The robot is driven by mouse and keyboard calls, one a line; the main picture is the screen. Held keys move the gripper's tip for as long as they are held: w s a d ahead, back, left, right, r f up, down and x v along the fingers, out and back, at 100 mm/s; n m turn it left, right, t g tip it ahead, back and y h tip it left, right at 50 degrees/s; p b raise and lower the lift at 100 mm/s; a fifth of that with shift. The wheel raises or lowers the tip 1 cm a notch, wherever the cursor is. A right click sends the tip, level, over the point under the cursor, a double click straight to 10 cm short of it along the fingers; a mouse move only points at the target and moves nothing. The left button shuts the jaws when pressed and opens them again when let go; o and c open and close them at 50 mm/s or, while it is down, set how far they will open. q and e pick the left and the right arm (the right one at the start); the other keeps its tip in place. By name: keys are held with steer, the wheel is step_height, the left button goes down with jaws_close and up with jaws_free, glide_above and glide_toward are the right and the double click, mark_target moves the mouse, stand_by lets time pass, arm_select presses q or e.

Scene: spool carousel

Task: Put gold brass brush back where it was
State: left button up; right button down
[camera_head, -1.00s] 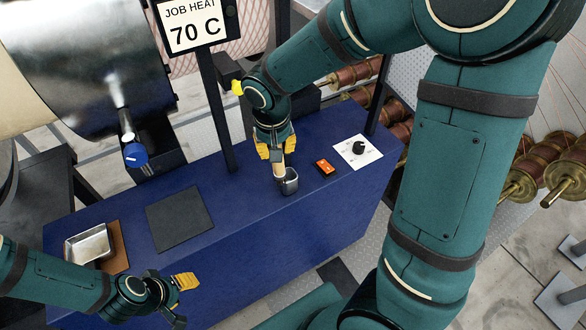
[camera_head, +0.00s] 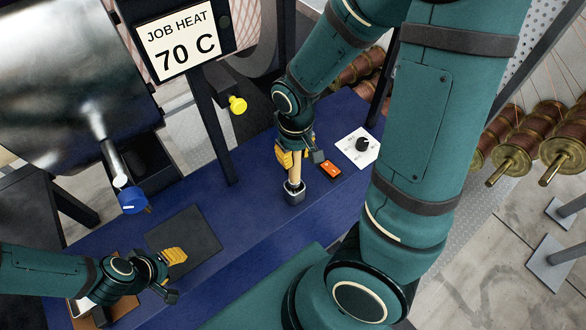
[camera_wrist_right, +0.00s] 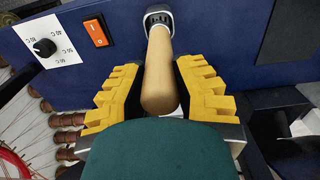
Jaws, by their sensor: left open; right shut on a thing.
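The brush shows as a pale wooden handle (camera_head: 295,174), standing roughly upright. Its lower end meets a small grey cup (camera_head: 294,194) on the blue bench and seems to be inside the rim; the brush head and any gold bristles are hidden. My right gripper (camera_head: 295,155) is shut on the upper handle. In the right wrist view the handle (camera_wrist_right: 160,70) lies between the yellow fingers and runs to the grey cup (camera_wrist_right: 158,18). My left gripper (camera_head: 172,276) is open and empty above the bench's left part, near a dark mat (camera_head: 195,232).
An orange switch (camera_head: 331,170) and a black knob on a white plate (camera_head: 350,148) sit close right of the cup. The sign post (camera_head: 214,135) and a yellow knob (camera_head: 238,105) stand behind.

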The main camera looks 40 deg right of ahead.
mark_target(295, 166)
arm_select(q)
steer(key=shift+f+b, duration=0.4)
steer(key=shift+f, duration=0.05)
arm_select(e)
steer(key=shift+f, duration=2.55)
arm_select(q)
steer(key=shift+f, duration=0.15)
arm_select(e)
steer(key=shift+f, duration=0.15)
steer(key=c, duration=0.9)
jaws_free()
steer(key=shift+w, duration=0.1)
steer(key=shift+o, duration=0.2)
